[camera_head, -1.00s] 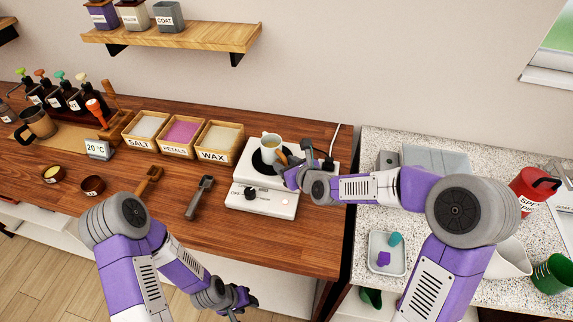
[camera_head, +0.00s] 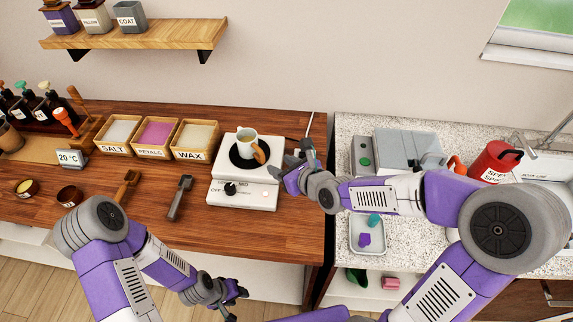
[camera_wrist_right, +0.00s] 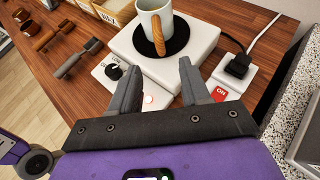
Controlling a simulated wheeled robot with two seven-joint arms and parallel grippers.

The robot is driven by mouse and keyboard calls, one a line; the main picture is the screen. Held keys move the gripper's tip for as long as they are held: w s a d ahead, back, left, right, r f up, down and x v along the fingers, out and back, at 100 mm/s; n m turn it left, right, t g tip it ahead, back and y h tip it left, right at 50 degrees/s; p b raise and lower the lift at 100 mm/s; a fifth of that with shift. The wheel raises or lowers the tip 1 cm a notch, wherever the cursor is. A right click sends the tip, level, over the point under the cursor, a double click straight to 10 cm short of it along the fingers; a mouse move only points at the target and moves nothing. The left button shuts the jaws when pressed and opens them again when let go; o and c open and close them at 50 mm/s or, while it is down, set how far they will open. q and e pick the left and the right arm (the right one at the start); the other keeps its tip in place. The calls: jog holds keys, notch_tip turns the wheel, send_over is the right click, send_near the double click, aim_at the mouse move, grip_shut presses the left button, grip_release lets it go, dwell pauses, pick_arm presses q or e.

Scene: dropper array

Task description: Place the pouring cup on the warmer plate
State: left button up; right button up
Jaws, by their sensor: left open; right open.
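The pouring cup (camera_head: 246,144) is pale with a tan wooden handle, and it stands upright on the black round plate of the white warmer (camera_head: 243,193). In the right wrist view the cup (camera_wrist_right: 153,22) rests on the black plate (camera_wrist_right: 178,46), its handle turned toward my gripper. My right gripper (camera_head: 281,174) is open and empty, to the right of the warmer and apart from the cup. Its two fingers (camera_wrist_right: 160,88) show spread in the wrist view. My left gripper (camera_head: 235,297) is open and empty, low in front of the table edge.
Boxes labelled salt, petals and wax (camera_head: 195,139) stand left of the warmer. Two scoops (camera_head: 180,198) lie on the wood in front of them. A power switch (camera_wrist_right: 232,84) and cord are right of the warmer. A tray (camera_head: 367,235) sits on the speckled counter.

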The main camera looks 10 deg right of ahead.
jog(key=shift+p+v, duration=0.3)
jog(key=shift+v, duration=0.6)
